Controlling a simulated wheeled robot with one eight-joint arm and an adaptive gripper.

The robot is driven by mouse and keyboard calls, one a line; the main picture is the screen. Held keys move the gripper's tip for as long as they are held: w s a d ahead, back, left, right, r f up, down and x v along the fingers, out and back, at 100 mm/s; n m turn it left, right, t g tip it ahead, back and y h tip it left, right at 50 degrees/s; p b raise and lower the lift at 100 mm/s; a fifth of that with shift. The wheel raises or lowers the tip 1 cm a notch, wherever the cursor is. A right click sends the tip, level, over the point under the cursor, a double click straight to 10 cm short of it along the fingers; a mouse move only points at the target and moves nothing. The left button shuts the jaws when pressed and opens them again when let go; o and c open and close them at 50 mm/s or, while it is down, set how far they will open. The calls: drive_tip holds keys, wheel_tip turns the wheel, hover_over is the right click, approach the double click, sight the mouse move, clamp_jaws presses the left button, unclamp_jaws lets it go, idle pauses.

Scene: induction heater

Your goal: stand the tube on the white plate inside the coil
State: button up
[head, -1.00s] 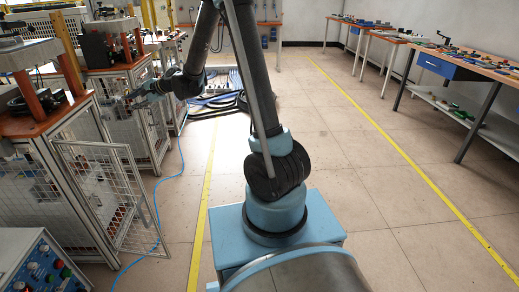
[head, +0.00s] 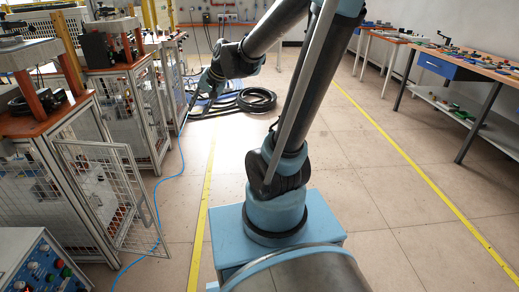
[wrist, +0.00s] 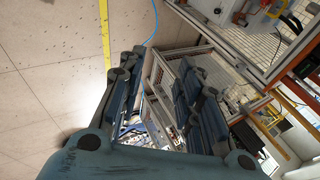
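I cannot make out the tube, the white plate or the coil in either view. My gripper shows in the head view (head: 205,97), small and dark at the end of the arm, in front of the stations on the left. In the wrist view my gripper (wrist: 156,75) has its two dark blue fingers apart, with a gap between them and nothing held. Floor and part of a station frame show beyond the fingers.
Caged stations with orange tops (head: 130,65) stand along the left, one with an open mesh door (head: 105,195). Black hose (head: 257,99) lies coiled on the floor at the back. A workbench (head: 455,65) stands at the right. The middle floor is clear.

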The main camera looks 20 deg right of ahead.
drive_tip(key=s+d+f+n+g+h, duration=0.1)
drive_tip(key=s+d+f, duration=0.3)
drive_tip(key=s+d, duration=0.5)
drive_tip(key=s+d+f+n+g+h, duration=0.1)
drive_tip(key=s+d+f+h, duration=0.3)
drive_tip(key=s+d, duration=0.5)
drive_tip(key=s+n, duration=0.1)
drive_tip(key=s, duration=0.2)
drive_tip(key=shift+f+n, duration=0.3)
drive_tip(key=shift+w+f, duration=0.2)
drive_tip(key=shift+w, duration=0.2)
idle(0.8)
